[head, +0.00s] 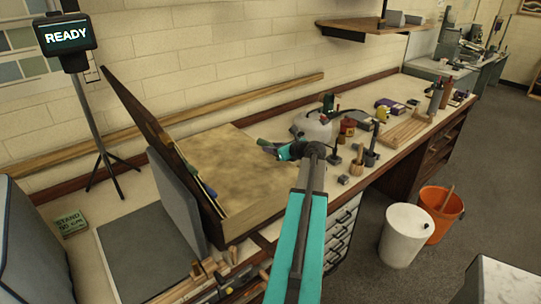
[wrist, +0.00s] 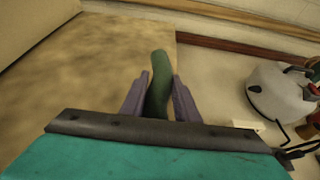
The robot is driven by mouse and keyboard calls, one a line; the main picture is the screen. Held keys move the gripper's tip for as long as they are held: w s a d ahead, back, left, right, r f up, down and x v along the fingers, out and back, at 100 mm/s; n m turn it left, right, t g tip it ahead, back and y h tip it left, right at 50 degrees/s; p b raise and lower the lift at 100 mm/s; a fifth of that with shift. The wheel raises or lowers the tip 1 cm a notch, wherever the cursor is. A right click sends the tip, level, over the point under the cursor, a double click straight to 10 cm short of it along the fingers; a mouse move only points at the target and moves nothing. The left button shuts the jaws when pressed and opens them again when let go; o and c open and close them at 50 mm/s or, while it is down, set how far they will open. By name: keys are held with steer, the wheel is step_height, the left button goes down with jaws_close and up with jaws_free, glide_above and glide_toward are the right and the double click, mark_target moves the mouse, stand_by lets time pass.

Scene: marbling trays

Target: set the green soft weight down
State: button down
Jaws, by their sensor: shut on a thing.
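The green soft weight (wrist: 157,84) is a dark green, slightly bent roll. In the wrist view it stands out between the two purple-grey fingers of my gripper (wrist: 160,92), which is shut on it. It lies over the right edge of a mottled tan board (wrist: 95,75); I cannot tell whether it touches the board. In the head view my gripper (head: 268,147) is at the right edge of the tan board (head: 235,165), and a bit of green (head: 264,142) shows at its tip. The lower part of the weight is hidden by the gripper.
A grey-white rounded kettle (head: 315,127) stands right of my gripper, with pots and tools beyond. A tilted brown panel (head: 150,125) and a grey slab (head: 178,190) rise at the left. A sign (head: 68,38) reads READY. White and orange bins stand on the floor at right.

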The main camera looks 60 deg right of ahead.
mark_target(271, 160)
steer(key=shift+w+f+p, duration=0.5)
steer(key=shift+f, duration=1.3)
steer(key=c, duration=1.4)
jaws_free()
steer(key=shift+f, duration=0.1)
steer(key=shift+o, duration=0.2)
steer(key=b+v, duration=0.2)
steer(key=v, duration=1)
